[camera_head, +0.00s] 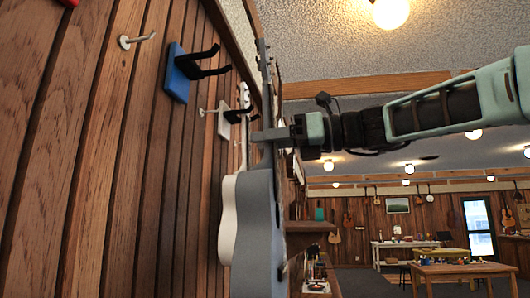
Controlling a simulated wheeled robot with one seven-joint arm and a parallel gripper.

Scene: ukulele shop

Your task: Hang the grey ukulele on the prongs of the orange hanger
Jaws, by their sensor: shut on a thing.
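The grey ukulele (258,235) hangs upright from my gripper (270,136), which is shut on its neck. Its body is below the gripper and its headstock is above, near the ceiling line. It is held out from the plank wall, apart from the blue hanger. I do not clearly see an orange hanger. Only a small red piece (70,2) shows at the top left edge, too cut off to identify.
A blue hanger (176,75) with black prongs is on the wall. A white hanger (224,122) with black prongs and a white ukulele (228,215) are close behind the grey one. A pale peg (135,40) juts out at upper left. A wooden shelf (310,227) is right of the ukulele.

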